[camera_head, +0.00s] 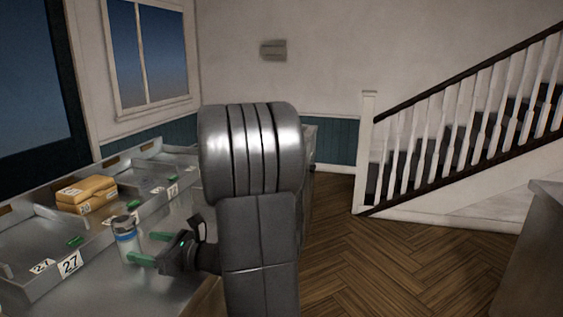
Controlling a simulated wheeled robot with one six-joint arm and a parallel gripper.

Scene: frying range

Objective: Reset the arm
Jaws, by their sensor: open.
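My arm rises through the middle of the head view, its large grey links covering part of the scene. My gripper (150,248) has green fingertips and points left over the metal counter (170,285). Its fingers are spread open. A bottle with a blue band (127,243) stands upright on the counter just beyond the fingertips. One fingertip overlaps the bottle's lower part in the picture; I cannot tell whether they touch.
Metal bins with number labels, one reading 27 (69,263), line the back of the counter. Orange-yellow packages (87,193) lie in one bin. A staircase (460,130) stands at right, with open wood floor (390,255) before it. A grey counter edge (540,230) is at far right.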

